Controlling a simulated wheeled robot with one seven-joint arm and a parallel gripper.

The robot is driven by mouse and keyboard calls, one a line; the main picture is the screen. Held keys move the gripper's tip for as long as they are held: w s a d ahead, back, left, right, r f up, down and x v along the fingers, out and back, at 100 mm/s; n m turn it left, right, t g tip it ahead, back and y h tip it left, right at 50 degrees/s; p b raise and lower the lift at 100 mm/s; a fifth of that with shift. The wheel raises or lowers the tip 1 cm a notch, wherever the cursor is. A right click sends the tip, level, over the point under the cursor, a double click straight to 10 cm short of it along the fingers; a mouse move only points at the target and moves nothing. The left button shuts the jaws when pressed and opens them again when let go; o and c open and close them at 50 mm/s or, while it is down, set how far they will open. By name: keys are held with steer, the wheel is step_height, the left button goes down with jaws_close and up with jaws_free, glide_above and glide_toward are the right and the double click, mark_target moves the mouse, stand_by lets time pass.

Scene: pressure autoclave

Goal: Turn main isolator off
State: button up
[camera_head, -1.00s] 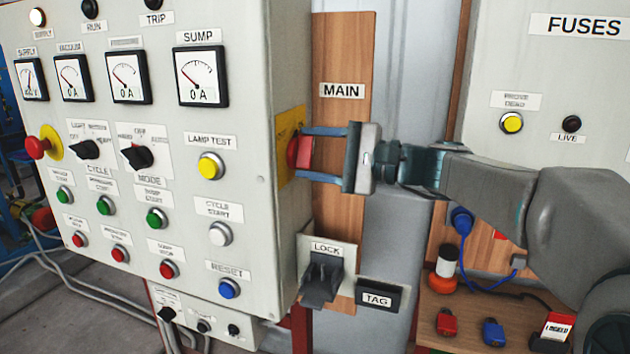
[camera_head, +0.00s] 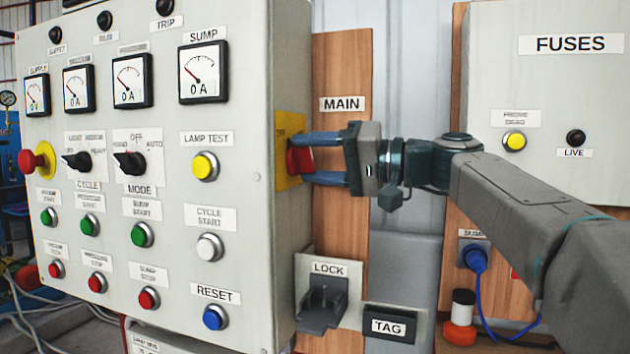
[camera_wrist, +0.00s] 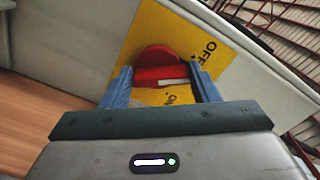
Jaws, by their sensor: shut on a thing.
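The main isolator is a red rotary handle (camera_head: 298,158) on a yellow plate (camera_head: 283,135), on the right side wall of the grey control panel. A board beside it carries a "MAIN" label (camera_head: 343,104). My gripper (camera_head: 318,158) reaches in from the right, its blue fingers shut on the red handle. In the wrist view, the red handle (camera_wrist: 160,58) lies between the two fingers (camera_wrist: 162,88), with a white mark on its grip. "OFF" and "ON" are printed on the yellow plate (camera_wrist: 158,18), both tilted in this view.
A lock holder (camera_head: 322,300) and a "TAG" box (camera_head: 389,325) sit below my gripper. The panel front (camera_head: 120,235) carries gauges, knobs and buttons. A fuses box (camera_head: 575,90) stands at the right. A blue plug and cable (camera_head: 476,259) hang below my arm.

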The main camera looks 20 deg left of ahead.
steer(key=shift+n+b, duration=0.9)
steer(key=shift+n, duration=0.2)
steer(key=shift+r, duration=0.1)
steer(key=o, duration=0.9)
steer(key=shift+s, duration=0.1)
steer(key=shift+o, duration=0.2)
steer(key=shift+d, duration=0.25)
steer(key=s+d, duration=0.1)
steer(key=d, duration=1.2)
steer(key=shift+d, duration=0.15)
